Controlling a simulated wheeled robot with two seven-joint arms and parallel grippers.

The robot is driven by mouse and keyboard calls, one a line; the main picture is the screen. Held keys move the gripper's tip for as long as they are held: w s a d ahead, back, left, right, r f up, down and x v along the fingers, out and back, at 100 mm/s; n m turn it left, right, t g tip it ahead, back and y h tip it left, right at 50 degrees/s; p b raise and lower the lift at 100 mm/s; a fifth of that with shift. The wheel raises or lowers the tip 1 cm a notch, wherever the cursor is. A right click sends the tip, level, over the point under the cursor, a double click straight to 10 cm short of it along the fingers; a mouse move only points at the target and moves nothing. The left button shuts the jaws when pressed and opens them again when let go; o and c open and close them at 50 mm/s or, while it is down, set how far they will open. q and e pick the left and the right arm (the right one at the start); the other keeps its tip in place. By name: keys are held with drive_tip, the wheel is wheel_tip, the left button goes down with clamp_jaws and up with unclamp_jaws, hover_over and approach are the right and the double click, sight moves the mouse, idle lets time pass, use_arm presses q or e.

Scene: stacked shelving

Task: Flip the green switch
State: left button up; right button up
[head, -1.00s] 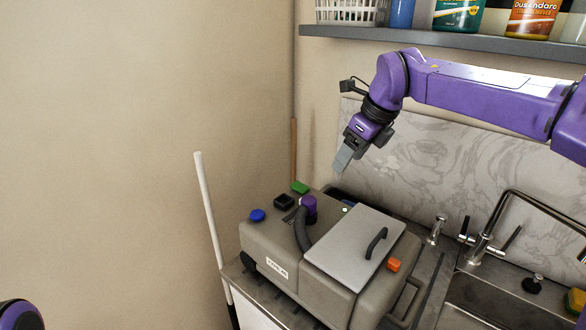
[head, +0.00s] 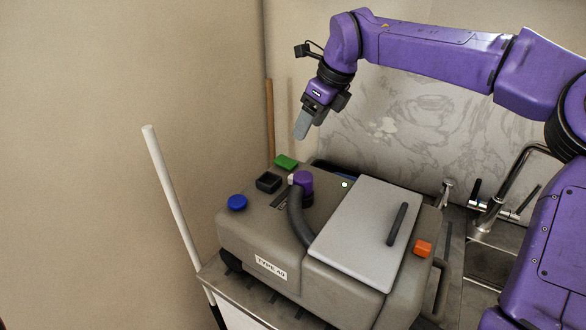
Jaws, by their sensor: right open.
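The green switch (head: 286,162) is a small flat block on the back left edge of a grey machine (head: 262,230) labelled on its front. It sits behind a black square piece (head: 269,182) and a purple knob (head: 303,183). My right gripper (head: 301,126) is open and empty, pointing down above and slightly right of the green switch, apart from it. Its two fingers overlap in this view. My left gripper is out of view.
A blue button (head: 237,202), an orange switch (head: 423,248) and a light grey lid with a dark handle (head: 397,224) are on the machine. A white pole (head: 172,197) leans at left. A sink with faucet (head: 500,198) lies right.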

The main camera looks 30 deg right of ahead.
sight(292, 164)
drive_tip(key=p+x, duration=0.1)
drive_tip(key=x, duration=1)
drive_tip(key=shift+d+f, duration=0.1)
drive_tip(key=shift+f, duration=0.4)
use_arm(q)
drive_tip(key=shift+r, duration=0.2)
